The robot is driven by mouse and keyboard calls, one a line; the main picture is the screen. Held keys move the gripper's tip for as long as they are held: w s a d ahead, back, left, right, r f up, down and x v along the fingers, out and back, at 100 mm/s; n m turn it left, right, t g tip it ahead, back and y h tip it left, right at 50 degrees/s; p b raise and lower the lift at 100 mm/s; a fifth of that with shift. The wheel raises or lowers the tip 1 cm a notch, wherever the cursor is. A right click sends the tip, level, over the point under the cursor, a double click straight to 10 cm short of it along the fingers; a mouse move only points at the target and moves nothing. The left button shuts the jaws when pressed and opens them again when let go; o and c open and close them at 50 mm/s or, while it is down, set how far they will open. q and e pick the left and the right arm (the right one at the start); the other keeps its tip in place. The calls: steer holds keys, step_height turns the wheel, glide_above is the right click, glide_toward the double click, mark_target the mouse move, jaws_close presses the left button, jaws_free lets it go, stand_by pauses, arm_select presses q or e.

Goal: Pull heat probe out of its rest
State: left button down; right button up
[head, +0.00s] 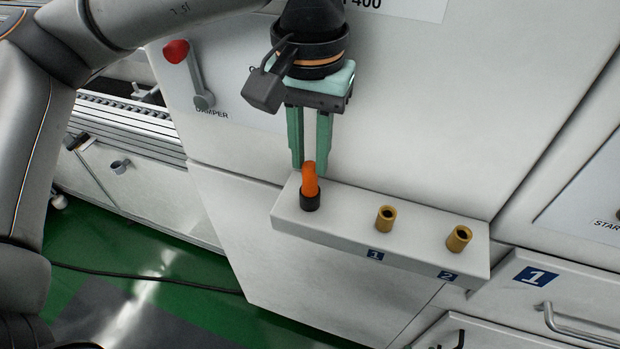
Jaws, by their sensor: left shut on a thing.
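The heat probe shows as an orange handle (310,179), standing nearly upright at the left end of a white ledge. A black collar (310,202) surrounds its lower end at the ledge top. I cannot tell whether the collar is the rest or part of the probe, and any shaft below is hidden. My left gripper (310,169) points down from above, its two green fingers shut on the top of the orange handle. My right gripper is out of view.
The white ledge (331,229) carries two brass sockets, one near label 1 (386,218) and one near label 2 (459,238). A white machine panel (440,110) rises behind. A red-knobbed damper lever (176,52) stands to the left of my gripper. Green floor (150,250) lies below.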

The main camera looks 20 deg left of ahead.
mark_target(310, 165)
arm_select(q)
steer(key=shift+r, duration=0.2)
steer(key=shift+r+p, duration=1.4)
steer(key=shift+r, duration=0.45)
steer(key=shift+r+p, duration=0.5)
steer(key=shift+r, duration=0.15)
steer(key=shift+r+p, duration=0.55)
steer(key=shift+r, duration=0.25)
steer(key=shift+r, duration=0.15)
